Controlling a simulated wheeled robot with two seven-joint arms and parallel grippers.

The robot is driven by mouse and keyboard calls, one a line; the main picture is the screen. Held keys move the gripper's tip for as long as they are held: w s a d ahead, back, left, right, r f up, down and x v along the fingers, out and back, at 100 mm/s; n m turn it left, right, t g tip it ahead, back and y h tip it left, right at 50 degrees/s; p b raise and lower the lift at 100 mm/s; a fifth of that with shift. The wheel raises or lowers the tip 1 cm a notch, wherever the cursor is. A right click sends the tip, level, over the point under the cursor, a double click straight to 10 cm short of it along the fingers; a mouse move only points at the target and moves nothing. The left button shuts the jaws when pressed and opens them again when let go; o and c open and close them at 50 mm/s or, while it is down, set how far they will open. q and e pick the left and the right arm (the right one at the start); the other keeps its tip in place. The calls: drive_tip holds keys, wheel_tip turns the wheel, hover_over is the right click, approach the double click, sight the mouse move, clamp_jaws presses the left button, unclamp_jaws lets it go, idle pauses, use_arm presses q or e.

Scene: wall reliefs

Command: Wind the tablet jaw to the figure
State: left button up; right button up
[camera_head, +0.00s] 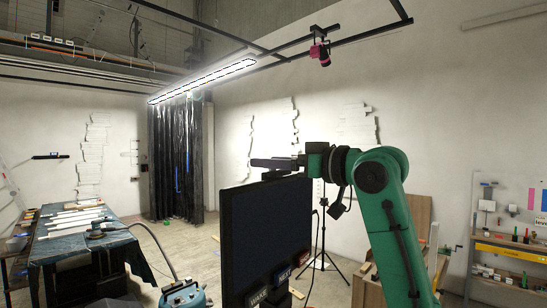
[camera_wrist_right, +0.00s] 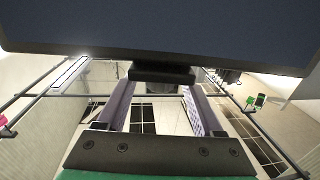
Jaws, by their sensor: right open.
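A large dark flat panel, seemingly the tablet (camera_head: 265,235), stands upright before me in the head view. Small labels show along its lower edge; their writing is too small to read surely. It also fills the top of the right wrist view (camera_wrist_right: 160,28). My right gripper (camera_head: 262,163) is just above the panel's top edge, pointing left. In the wrist view its two fingers (camera_wrist_right: 160,90) are spread apart. A dark block (camera_wrist_right: 160,73), perhaps the jaw, lies at the panel's edge by the fingertips. I cannot tell whether they touch it. My left gripper is not in view.
A cloth-covered table (camera_head: 85,238) with white strips stands at the left. A blue machine with a hose (camera_head: 183,293) is at the bottom. White reliefs (camera_head: 274,140) hang on the walls. A tripod (camera_head: 322,255) and a tool rack (camera_head: 510,250) are at the right. Floor shows behind the panel.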

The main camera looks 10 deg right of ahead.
drive_tip(key=shift+c, duration=0.9)
clamp_jaws()
drive_tip(key=shift+m+t+h, duration=0.3)
drive_tip(key=shift+h, duration=0.1)
drive_tip(key=m+t+h+b, duration=0.1)
drive_tip(key=m+t+h, duration=0.1)
drive_tip(key=h, duration=0.1)
drive_tip(key=shift+a+m+b, duration=0.15)
drive_tip(key=shift+m+b, duration=0.15)
drive_tip(key=shift+b, duration=0.1)
drive_tip(key=m+h, duration=0.1)
drive_tip(key=h, duration=0.2)
drive_tip(key=m+t+h, duration=0.1)
drive_tip(key=m+h, duration=0.1)
drive_tip(key=shift+m+t+h+b, duration=0.3)
drive_tip(key=shift+h, duration=0.1)
drive_tip(key=m+h, duration=0.1)
drive_tip(key=h, duration=0.1)
drive_tip(key=m+h, duration=0.2)
drive_tip(key=h, duration=0.1)
drive_tip(key=shift+a+r+m, duration=0.1)
drive_tip(key=shift+m, duration=0.2)
drive_tip(key=shift+m+g+h+p, duration=0.85)
drive_tip(key=shift+m+h, duration=0.75)
drive_tip(key=shift+h, duration=1.4)
